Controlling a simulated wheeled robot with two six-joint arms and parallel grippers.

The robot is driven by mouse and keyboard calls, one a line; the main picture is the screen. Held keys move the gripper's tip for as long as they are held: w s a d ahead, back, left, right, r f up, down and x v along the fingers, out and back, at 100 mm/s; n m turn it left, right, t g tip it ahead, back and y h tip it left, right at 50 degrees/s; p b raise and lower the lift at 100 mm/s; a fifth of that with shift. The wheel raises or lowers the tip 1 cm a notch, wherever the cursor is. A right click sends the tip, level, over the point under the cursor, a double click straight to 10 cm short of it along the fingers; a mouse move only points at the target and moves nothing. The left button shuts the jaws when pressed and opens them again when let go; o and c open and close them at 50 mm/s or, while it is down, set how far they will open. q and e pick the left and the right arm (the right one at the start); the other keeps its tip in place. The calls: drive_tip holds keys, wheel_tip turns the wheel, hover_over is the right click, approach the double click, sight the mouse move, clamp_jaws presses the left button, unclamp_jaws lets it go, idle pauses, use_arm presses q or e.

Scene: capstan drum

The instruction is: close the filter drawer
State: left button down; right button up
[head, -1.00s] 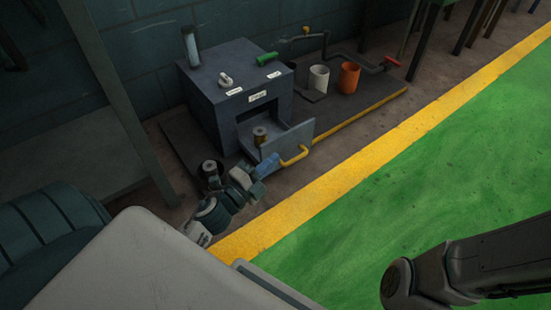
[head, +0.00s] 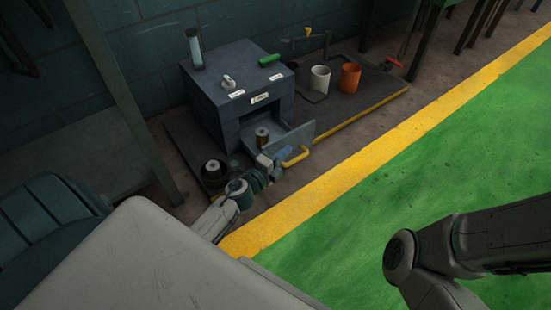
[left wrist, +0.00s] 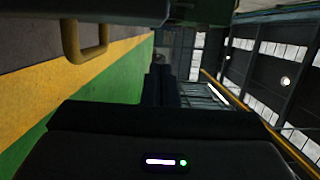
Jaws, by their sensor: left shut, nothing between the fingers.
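The filter drawer (head: 291,141) is pulled out of the front of a dark blue-grey box (head: 238,92). A yellow bar handle (head: 296,157) is on its front panel, and it also shows at the upper left of the left wrist view (left wrist: 87,52). A brass-coloured cylinder (head: 262,137) stands in the drawer. My left gripper (head: 267,163) is shut and empty, low beside the drawer's near side and left of the handle. I cannot tell whether it touches the drawer. My right gripper is out of view.
A dark spool (head: 213,170) stands on the base plate left of the drawer. A white cup (head: 320,78), an orange cup (head: 349,76) and a red-gripped crank (head: 392,63) are right of the box. The green floor (head: 420,170) beyond the yellow stripe is clear.

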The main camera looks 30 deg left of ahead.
use_arm(q)
drive_tip(key=a, duration=0.1)
drive_tip(key=w+a, duration=0.1)
drive_tip(key=a, duration=0.1)
drive_tip(key=shift+f+b, duration=0.15)
drive_tip(key=shift+b, duration=0.2)
drive_tip(key=w+a+b, duration=0.2)
drive_tip(key=w+a, duration=0.1)
drive_tip(key=a, duration=0.5)
drive_tip(key=w+a+b, duration=0.3)
drive_tip(key=a, duration=0.5)
drive_tip(key=shift+w+a, duration=0.15)
drive_tip(key=shift+w, duration=0.25)
drive_tip(key=shift+a, duration=0.1)
